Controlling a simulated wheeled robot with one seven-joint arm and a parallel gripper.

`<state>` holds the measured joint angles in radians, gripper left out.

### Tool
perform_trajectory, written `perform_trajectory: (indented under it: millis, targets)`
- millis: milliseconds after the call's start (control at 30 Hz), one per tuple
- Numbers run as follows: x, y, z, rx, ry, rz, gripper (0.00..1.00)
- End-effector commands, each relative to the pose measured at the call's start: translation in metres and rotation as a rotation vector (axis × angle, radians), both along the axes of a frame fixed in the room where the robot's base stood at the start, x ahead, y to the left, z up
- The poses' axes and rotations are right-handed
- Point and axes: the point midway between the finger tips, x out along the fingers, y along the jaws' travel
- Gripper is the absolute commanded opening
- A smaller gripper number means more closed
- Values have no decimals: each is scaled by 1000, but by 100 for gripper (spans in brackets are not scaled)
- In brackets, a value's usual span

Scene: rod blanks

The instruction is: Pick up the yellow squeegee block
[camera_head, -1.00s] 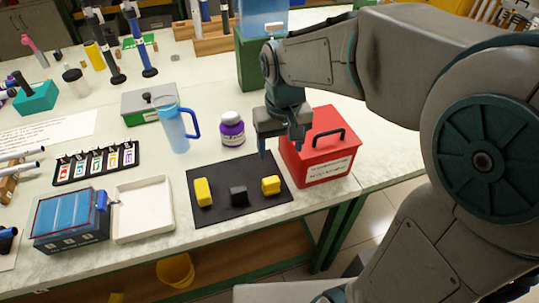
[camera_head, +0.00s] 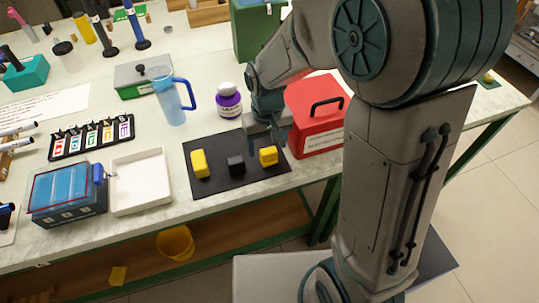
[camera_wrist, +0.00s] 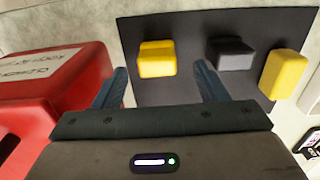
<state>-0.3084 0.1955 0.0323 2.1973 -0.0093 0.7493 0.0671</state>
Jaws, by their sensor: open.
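Two yellow blocks and a dark grey block (camera_head: 236,166) lie in a row on a black mat (camera_head: 222,181). The left yellow block (camera_head: 199,164) looks longer; it also shows at the right of the wrist view (camera_wrist: 284,74). The right yellow block (camera_head: 268,155) is shorter and nearest the red box. Which one is the squeegee block I cannot tell. My gripper (camera_head: 263,137) is open and empty, close above and behind the right yellow block. In the wrist view this block (camera_wrist: 157,59) appears between and just beyond my spread fingers (camera_wrist: 158,76).
A red box (camera_head: 317,128) with a black handle stands right of the mat, close to my gripper. A purple-and-white jar (camera_head: 228,101) and a blue jug (camera_head: 171,98) stand behind it. A white tray (camera_head: 141,181) lies left. The table's front edge is near the mat.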

Motion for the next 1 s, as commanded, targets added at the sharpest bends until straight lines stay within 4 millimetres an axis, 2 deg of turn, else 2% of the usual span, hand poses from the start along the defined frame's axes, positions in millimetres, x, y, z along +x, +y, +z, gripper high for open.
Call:
perform_trajectory:
  millis: [100, 200, 467, 500, 667, 1000]
  targets:
    - [-1, -3, -20, -1, 5, 1, 66]
    - [0, -3, -30, -1, 3, 1, 66]
    - [0, -3, -33, 0, -1, 1, 66]
    - [0, -3, -33, 0, -1, 1, 64]
    - [0, -3, -33, 0, -1, 1, 19]
    - [0, -3, -32, 0, -1, 0, 18]
